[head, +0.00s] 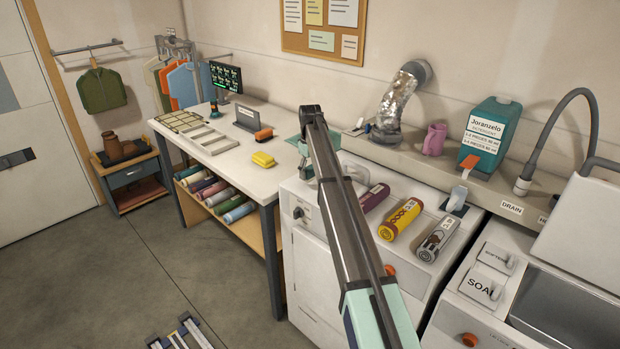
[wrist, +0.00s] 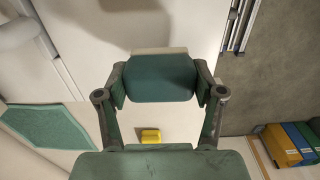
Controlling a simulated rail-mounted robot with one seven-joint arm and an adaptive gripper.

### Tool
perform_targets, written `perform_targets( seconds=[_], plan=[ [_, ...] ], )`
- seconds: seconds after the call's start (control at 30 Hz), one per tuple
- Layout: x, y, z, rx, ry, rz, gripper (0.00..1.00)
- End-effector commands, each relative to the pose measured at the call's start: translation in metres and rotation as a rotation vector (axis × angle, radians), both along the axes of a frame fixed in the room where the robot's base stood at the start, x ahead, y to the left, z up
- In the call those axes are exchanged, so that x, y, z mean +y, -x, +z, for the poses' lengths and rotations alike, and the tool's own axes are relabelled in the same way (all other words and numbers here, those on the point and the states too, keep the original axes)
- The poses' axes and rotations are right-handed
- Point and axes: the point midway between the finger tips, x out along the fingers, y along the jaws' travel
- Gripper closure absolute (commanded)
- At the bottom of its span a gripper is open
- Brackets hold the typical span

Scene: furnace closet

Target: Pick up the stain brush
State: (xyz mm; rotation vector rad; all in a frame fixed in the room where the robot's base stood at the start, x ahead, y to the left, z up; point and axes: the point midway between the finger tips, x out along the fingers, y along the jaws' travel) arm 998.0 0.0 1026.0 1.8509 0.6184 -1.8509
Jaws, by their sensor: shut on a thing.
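My gripper (wrist: 161,92) shows in the wrist view with a finger on each side of a teal block. The block has a pale beige strip along its far edge and looks like the stain brush (wrist: 160,78). The fingers are shut on its two sides. In the head view my arm crosses the middle, and its end is over the gap between the white worktable (head: 225,150) and the white machine (head: 315,205). A small green part of my gripper (head: 305,168) shows there, mostly behind the arm. I cannot make out the brush in that view.
A yellow sponge (head: 263,160) and an orange-topped item (head: 263,134) lie on the worktable. A teal mat (head: 336,140) lies behind my arm. A detergent jug (head: 487,136) stands on the ledge at right.

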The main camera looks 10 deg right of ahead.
Motion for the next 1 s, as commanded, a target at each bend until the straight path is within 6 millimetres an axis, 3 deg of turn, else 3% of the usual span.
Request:
perform_targets(
  seconds=[0.6, 0.8, 1.0],
  plan=[
    [0.0, -0.002, 0.143, -0.001, 0.0, 0.0, 0.67],
    [0.0, -0.001, 0.166, 0.0, 0.0, 0.0, 0.67],
    [0.0, 0.0, 0.172, 0.0, 0.0, 0.0, 0.67]
  ],
)
